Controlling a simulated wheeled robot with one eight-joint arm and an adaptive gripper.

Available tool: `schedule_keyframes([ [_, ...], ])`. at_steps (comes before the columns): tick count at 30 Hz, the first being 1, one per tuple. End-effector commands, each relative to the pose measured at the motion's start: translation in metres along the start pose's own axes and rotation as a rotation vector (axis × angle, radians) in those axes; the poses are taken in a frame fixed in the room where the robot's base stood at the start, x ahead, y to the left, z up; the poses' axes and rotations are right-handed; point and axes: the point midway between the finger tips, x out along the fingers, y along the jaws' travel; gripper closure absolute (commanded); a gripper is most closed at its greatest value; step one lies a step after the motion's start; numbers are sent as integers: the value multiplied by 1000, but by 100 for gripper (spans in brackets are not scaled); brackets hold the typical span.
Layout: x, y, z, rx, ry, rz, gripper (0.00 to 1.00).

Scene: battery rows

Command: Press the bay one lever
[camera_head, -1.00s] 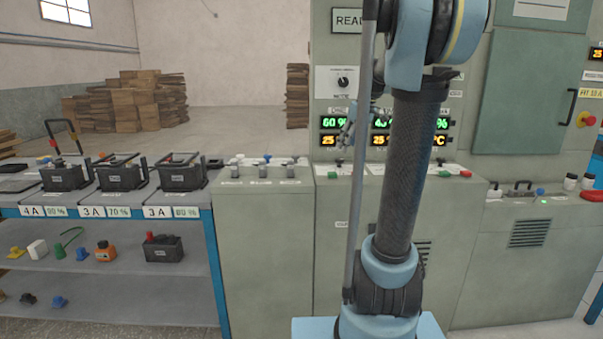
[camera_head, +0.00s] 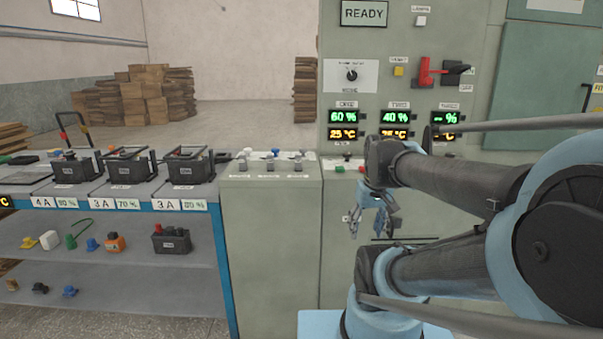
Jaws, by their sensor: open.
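My gripper (camera_head: 368,226) hangs in front of the grey machine's console, below its top edge. Its fingers point down, spread apart, with nothing between them. Several small lever-like controls (camera_head: 270,167) stand on the low grey cabinet to the left of my gripper. A small dark knob (camera_head: 347,156) and a green button (camera_head: 339,169) sit on the console ledge under the first display (camera_head: 343,117), which reads 60 %. I cannot tell which control is the bay one lever. My arm hides the right part of the console.
A blue-framed shelf (camera_head: 221,262) on the left carries black batteries (camera_head: 190,166) on top and small coloured parts below. The upright machine panel (camera_head: 420,45) shows READY and a red lever (camera_head: 426,72). Open floor lies behind the shelf.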

Motion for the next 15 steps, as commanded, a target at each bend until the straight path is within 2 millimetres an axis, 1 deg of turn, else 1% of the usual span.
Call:
schedule_keyframes([
  [1,10,0,13,18,-1,8,47],
  [3,20,0,26,44,-3,17,47],
  [6,30,2,39,70,-4,27,47],
  [9,36,2,45,85,-5,33,47],
  [15,36,2,46,88,-5,34,47],
])
